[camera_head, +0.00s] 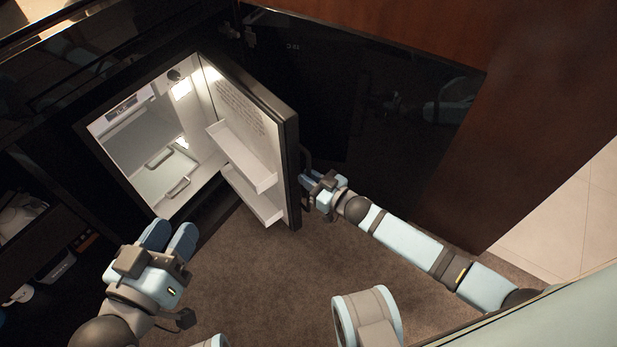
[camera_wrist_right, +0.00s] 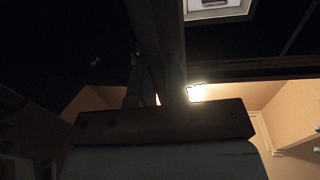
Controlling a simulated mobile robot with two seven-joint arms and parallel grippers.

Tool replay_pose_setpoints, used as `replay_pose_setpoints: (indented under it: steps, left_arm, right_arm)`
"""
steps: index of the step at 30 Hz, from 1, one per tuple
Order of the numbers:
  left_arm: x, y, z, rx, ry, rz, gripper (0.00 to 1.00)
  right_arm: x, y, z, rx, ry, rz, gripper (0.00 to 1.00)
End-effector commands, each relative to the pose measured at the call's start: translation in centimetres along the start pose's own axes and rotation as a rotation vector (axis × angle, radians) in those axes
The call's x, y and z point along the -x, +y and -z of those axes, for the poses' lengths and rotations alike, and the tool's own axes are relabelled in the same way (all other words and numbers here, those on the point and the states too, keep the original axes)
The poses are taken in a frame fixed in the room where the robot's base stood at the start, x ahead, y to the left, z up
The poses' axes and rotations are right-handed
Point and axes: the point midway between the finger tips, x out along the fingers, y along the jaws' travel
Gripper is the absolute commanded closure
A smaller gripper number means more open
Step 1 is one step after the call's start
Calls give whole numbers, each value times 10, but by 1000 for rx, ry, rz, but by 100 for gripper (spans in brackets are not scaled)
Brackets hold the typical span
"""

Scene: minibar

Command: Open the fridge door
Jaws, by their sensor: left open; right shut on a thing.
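The fridge (camera_head: 150,140) stands open in the head view, with its lit white interior showing. Its door (camera_head: 293,175) is swung out to the right, and the white door shelves (camera_head: 245,160) face the opening. My right gripper (camera_head: 308,178) is at the outer side of the door, near its free edge, shut on what appears to be the door handle (camera_head: 306,156). In the right wrist view the grip is dark and mostly hidden. My left gripper (camera_head: 168,237) is open and empty, in front of the fridge's lower edge, apart from the door.
Dark cabinet panels (camera_head: 390,100) stand behind and to the right of the door. An open compartment with items (camera_head: 50,265) is at the left. The brown carpet (camera_head: 260,290) in front is clear apart from my own body.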

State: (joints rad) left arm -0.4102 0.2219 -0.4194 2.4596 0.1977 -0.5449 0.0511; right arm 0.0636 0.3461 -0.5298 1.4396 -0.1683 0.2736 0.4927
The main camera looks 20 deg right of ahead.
Motion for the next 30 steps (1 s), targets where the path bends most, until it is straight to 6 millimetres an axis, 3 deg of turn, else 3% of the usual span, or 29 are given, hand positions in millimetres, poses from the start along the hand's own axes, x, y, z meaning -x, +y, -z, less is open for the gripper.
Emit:
replay_pose_setpoints:
  steps: [5,12,16,28,29,30]
  left_arm:
    - [0,0,2,-1,3,1,57]
    - [1,0,4,-1,20,2,57]
    - [0,0,-1,2,4,1,57]
    - [0,0,-1,3,-2,0,57]
    - [0,0,0,3,-1,0,57]
    - [0,0,0,2,0,0,57]
  right_arm:
    - [1,17,0,3,-1,0,100]
    - [4,80,-1,6,-2,0,100]
    - [3,104,-1,3,-1,0,100]
    - [4,114,-1,-1,-1,0,100]
    - [4,114,-1,0,-1,0,84]
    - [4,113,-1,-1,-2,0,75]
